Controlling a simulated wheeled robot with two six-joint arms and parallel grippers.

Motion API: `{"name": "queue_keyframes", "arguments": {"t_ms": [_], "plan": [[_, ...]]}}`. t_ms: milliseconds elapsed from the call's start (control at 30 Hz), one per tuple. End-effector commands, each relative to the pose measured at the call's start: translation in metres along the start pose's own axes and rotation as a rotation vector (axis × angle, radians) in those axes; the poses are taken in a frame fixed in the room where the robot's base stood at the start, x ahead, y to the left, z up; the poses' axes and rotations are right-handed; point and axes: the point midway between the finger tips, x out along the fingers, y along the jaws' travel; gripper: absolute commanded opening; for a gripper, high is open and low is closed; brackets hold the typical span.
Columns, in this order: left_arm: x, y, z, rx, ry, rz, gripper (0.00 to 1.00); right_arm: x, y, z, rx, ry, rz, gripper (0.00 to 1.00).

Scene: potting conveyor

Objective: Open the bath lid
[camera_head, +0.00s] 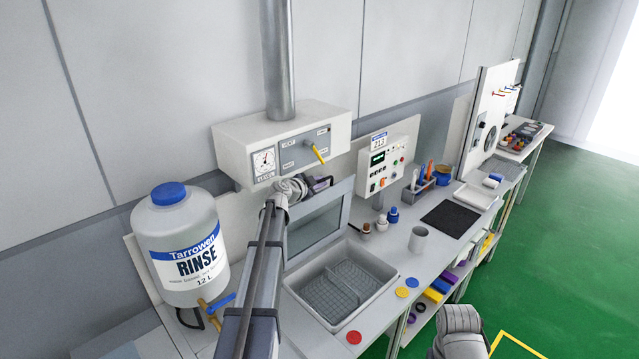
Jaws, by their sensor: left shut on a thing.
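The bath (394,283) is a pale grey basin in the bench, with a wire basket inside. Its lid (347,210), a grey frame with a clear window, stands raised and steep along the back edge, so the basin is uncovered. My left arm reaches across in front of the lid's left part. My left gripper (322,184) is at the lid's upper edge, just below the level-gauge box, and is shut on the lid there. The exact grip point is too small and partly hidden. My right gripper is out of view; only part of my right arm shows at the lower right.
A white box with a gauge and yellow lever (317,152) hangs close above my left gripper. A large rinse bottle (180,245) stands left of the arm. A control panel (390,165), a grey cup (418,240) and a black mat (450,218) are right of the bath.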

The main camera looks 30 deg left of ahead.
Motion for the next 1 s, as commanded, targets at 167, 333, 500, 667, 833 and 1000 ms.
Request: {"name": "queue_keyframes", "arguments": {"t_ms": [167, 333, 500, 667, 833, 1000], "plan": [[0.0, 0.0, 0.0, 0.0, 0.0, 0.0, 0.0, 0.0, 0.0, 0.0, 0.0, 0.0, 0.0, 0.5], [0.0, 0.0, 0.0, 0.0, 0.0, 0.0, 0.0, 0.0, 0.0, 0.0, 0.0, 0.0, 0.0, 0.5], [0.0, 0.001, 0.0, 0.001, 0.0, 0.0, 0.0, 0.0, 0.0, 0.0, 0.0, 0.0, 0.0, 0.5], [-0.006, 0.026, -0.009, 0.056, 0.002, -0.019, 0.0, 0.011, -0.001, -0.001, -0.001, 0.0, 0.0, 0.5], [-0.013, 0.065, -0.025, 0.169, 0.002, -0.067, 0.0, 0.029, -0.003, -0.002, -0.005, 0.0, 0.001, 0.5], [-0.016, 0.086, -0.035, 0.243, 0.001, -0.098, 0.0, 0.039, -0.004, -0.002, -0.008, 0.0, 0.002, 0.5]]}}
